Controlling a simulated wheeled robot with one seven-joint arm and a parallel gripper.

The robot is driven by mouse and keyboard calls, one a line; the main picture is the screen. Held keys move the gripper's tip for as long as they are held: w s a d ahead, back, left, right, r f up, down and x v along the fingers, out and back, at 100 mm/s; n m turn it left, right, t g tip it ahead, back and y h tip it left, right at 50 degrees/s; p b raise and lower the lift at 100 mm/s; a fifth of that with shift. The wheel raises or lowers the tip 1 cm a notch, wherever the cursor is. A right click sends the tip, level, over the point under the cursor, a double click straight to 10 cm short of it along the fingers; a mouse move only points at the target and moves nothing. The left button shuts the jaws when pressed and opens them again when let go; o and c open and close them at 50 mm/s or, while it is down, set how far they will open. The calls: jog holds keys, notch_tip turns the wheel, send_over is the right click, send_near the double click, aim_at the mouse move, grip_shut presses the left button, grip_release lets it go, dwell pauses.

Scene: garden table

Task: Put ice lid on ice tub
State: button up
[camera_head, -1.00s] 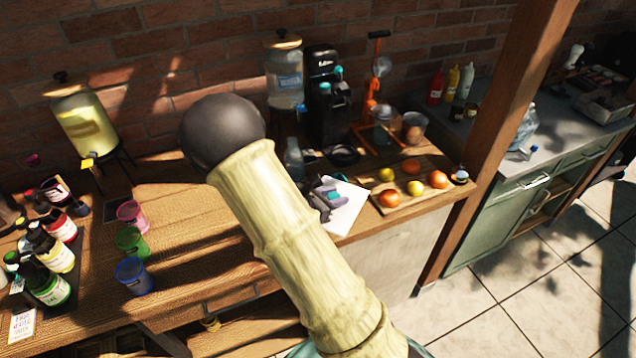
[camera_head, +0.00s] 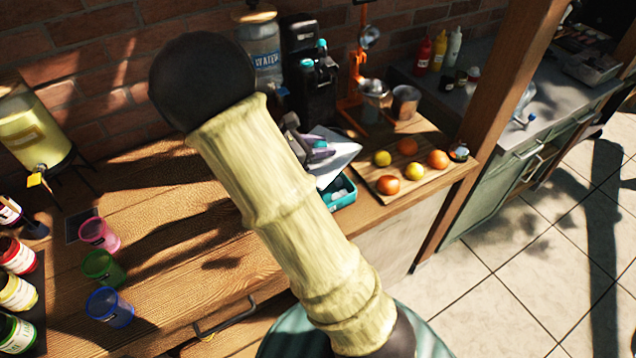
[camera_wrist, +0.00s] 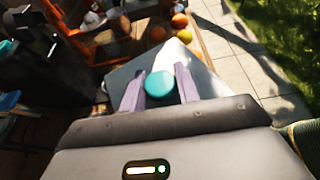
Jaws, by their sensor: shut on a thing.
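The ice lid (camera_head: 338,158) is a pale grey panel, raised above the counter and tilted. In the wrist view the lid (camera_wrist: 205,77) has a round teal knob (camera_wrist: 160,84) between the two purple fingers. My gripper (camera_head: 318,148) is shut on this knob; it also shows in the wrist view (camera_wrist: 158,88). The ice tub (camera_head: 345,201) is a teal open box with pale ice pieces, on the counter just below the lid in the head view. The lid and my arm hide part of the tub. The lid appears apart from the tub.
A wooden board (camera_head: 412,187) with oranges and lemons lies right of the tub. A black machine (camera_head: 309,75) and a water dispenser (camera_head: 262,55) stand behind. Coloured cups (camera_head: 108,307) and bottles stand at left. Bare counter (camera_head: 180,235) lies between.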

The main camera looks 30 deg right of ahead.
aim_at(320, 163)
jog(key=shift+f, duration=2.95)
jog(key=shift+f+p, duration=0.5)
jog(key=shift+f, duration=1.6)
jog(key=shift+f, duration=0.2)
jog(key=o, duration=1)
